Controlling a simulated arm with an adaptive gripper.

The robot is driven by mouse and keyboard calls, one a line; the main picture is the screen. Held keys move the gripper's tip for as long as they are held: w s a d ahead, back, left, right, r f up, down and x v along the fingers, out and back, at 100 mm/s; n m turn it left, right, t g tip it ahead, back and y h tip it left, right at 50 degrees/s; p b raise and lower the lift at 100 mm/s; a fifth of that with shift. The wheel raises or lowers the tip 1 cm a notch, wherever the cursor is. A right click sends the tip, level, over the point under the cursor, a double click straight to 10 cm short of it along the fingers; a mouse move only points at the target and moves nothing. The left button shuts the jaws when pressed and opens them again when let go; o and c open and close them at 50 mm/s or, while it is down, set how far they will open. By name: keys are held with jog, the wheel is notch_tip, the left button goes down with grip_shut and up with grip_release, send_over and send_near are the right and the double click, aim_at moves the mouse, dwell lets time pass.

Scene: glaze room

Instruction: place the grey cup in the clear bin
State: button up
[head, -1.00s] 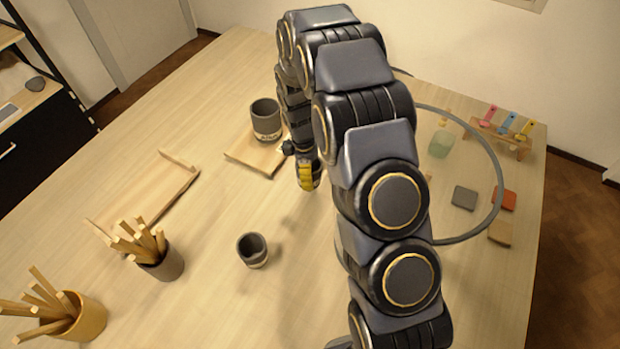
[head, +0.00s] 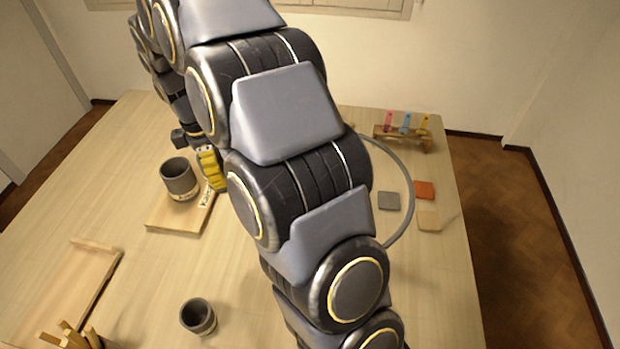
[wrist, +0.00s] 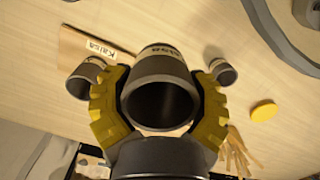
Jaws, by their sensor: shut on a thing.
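My gripper (wrist: 158,103) is shut on a dark grey cup (wrist: 160,68) with a pale lettered band. The yellow fingers press its two sides, and its open mouth faces the wrist camera. In the head view my gripper (head: 210,168) shows only in part beside my arm, and the held cup is hidden there. A second grey cup (head: 178,178) stands on a wooden board (head: 165,222) just left of my gripper. A third, smaller grey cup (head: 197,315) stands on the table nearer the front. I cannot make out the clear bin; my arm hides part of the table.
Wooden brushes or sticks (head: 75,338) stand at the front left near a wooden tray (head: 70,290). A small rack (head: 405,138) with coloured items stands at the back right.

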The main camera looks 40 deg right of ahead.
notch_tip(320, 180, up, 15)
jog(key=s+d+m+y, duration=0.2)
jog(key=s+d+m, duration=1)
jog(key=m, duration=0.7)
jog(key=f, duration=2.1)
jog(key=a+f, duration=0.1)
jog(key=f, duration=1)
jog(key=shift+s+f, duration=0.15)
jog(key=shift+s, duration=0.25)
jog(key=shift+f, duration=0.1)
jog(key=o, duration=1)
notch_tip(320, 180, up, 12)
jog(key=w, duration=0.1)
jog(key=shift+d+g, duration=0.25)
jog(key=shift+g, duration=0.05)
jog(key=shift+w, duration=0.1)
